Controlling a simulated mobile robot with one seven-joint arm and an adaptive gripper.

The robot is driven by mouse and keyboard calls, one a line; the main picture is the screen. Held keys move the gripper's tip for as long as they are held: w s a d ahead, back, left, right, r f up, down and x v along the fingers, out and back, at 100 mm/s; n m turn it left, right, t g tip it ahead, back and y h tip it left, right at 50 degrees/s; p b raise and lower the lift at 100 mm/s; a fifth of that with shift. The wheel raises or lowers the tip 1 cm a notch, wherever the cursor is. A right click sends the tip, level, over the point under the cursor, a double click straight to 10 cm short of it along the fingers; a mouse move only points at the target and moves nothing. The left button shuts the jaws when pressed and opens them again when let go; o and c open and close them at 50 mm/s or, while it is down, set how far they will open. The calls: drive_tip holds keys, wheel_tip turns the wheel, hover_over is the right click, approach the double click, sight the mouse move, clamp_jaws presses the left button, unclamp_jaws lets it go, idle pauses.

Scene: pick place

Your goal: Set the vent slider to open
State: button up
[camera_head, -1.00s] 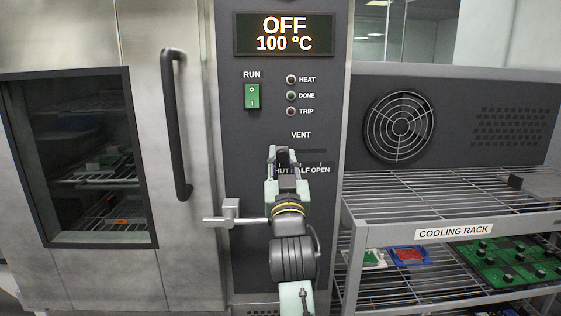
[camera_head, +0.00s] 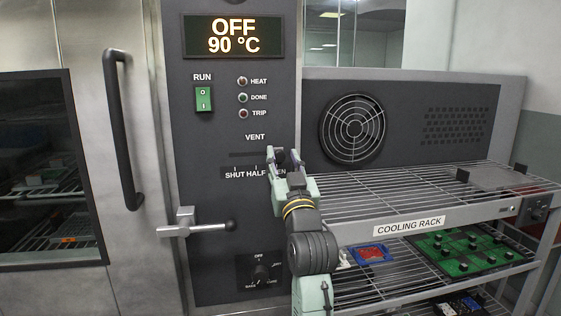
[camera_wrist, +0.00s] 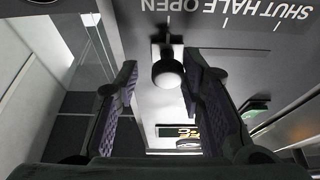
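The vent slider's round pale knob (camera_wrist: 168,72) shows in the wrist view between my fingers, beside the OPEN lettering and its tick. In the head view the vent slot (camera_head: 243,155) runs under the word VENT, above the SHUT, HALF and OPEN marks. My gripper (camera_head: 284,158) is at the slot's right end and partly covers the word OPEN; the knob is mostly hidden there. In the wrist view my gripper (camera_wrist: 160,75) is open, with a finger on each side of the knob. A gap shows at the left finger; contact at the right finger cannot be told.
The oven display (camera_head: 233,36) reads OFF, 90 °C. A green RUN switch (camera_head: 203,98), a latch lever (camera_head: 195,226) and a rotary dial (camera_head: 261,271) are on the panel. The cooling rack (camera_head: 345,234) stands close at right, carrying boards.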

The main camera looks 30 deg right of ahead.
drive_tip(key=shift+o, duration=0.7)
drive_tip(key=shift+a, duration=0.15)
drive_tip(key=v, duration=1.2)
